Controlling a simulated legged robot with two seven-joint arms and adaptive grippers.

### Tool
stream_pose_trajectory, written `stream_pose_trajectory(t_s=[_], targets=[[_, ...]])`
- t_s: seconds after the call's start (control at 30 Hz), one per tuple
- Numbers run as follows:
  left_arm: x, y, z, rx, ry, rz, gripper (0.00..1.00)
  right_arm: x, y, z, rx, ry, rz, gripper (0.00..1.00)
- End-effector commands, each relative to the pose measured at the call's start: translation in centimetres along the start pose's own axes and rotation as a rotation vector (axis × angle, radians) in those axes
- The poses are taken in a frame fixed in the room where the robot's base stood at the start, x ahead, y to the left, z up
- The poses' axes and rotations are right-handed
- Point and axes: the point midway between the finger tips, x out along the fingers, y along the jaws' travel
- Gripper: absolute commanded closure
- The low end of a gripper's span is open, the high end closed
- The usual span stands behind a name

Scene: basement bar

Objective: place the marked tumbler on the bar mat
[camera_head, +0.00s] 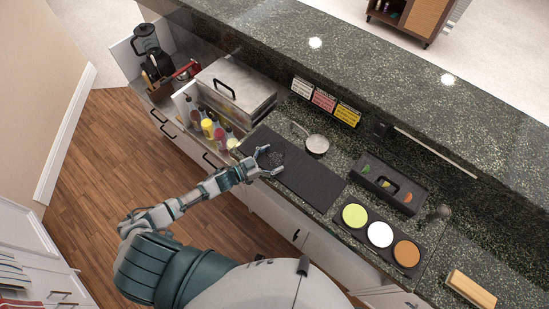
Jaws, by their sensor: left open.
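The black bar mat (312,182) lies along the counter's front part. A faint clear glass, likely a tumbler (277,158), shows at the mat's left end; it is small and dark against the mat, and I cannot make out a mark on it. My left gripper (264,161) is open at that end of the mat, its fingertips beside the glass. I cannot tell whether they touch it. Another small clear glass (443,211) stands on the counter at the right. My right gripper is not in view.
A strainer or small pan (316,144) lies behind the mat. A black garnish caddy (372,182) and a tray of three coloured discs (352,232) stand to its right. A bottle rack (205,122) and a steel lidded box (240,85) are left. The raised granite ledge (400,85) runs behind.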

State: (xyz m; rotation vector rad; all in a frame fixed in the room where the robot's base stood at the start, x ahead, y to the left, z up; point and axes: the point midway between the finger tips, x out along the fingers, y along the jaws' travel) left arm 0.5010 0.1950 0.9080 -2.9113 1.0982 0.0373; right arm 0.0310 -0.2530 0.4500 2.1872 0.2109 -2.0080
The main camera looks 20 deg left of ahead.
Motion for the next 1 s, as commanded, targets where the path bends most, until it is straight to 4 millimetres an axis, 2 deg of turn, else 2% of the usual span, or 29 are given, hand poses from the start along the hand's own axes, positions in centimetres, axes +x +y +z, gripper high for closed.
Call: stream_pose_trajectory(t_s=[0.17, 0.27, 0.43, 0.7, 0.83, 1.0], targets=[[0.0, 0.0, -0.3, 0.001, 0.0, 0.0, 0.05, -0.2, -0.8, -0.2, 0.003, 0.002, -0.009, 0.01], [-0.8, 0.1, -0.3, 0.0, -0.002, 0.0, 0.05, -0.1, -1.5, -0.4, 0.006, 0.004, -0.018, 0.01], [-4.3, 0.2, -0.1, 0.001, -0.006, 0.0, 0.05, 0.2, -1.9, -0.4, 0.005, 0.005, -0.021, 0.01], [-10.0, 0.1, -0.1, -0.001, -0.004, 0.001, 0.05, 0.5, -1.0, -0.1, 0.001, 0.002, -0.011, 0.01], [-11.4, 0.1, -0.2, 0.0, -0.002, 0.0, 0.05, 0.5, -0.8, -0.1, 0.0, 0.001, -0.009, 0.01], [-12.0, 0.1, -0.3, 0.001, 0.0, 0.001, 0.05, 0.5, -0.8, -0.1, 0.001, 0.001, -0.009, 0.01]])
